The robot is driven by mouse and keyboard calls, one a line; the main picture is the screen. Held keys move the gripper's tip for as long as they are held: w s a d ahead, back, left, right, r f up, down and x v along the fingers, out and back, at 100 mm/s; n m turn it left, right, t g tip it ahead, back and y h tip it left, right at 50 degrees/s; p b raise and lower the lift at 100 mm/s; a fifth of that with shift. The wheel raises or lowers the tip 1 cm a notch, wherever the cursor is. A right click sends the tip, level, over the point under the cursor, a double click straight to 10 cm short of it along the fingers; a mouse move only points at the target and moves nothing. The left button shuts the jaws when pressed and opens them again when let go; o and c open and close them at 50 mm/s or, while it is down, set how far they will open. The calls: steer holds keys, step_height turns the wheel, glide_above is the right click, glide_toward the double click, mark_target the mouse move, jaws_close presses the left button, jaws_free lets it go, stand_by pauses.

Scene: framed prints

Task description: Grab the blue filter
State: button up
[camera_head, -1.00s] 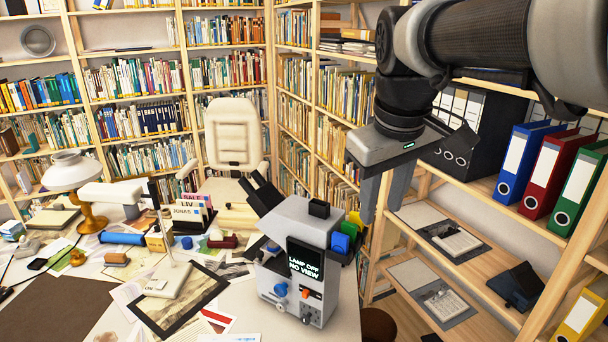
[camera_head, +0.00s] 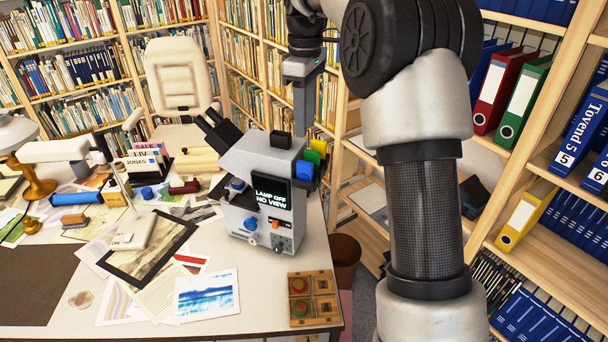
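The device's screen (camera_head: 271,194) reads "LAMP OFF NO VIEW". Wooden boxes (camera_head: 314,297) lie at the desk's front right corner. Papers and a framed print (camera_head: 150,250) cover the desk. Shelves with binders (camera_head: 522,100) stand right; a brown bin (camera_head: 345,255) is beside the desk.

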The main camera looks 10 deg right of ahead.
mark_target(305, 163)
step_height(305, 163, down, 12)
jaws_close()
stand_by(0.6)
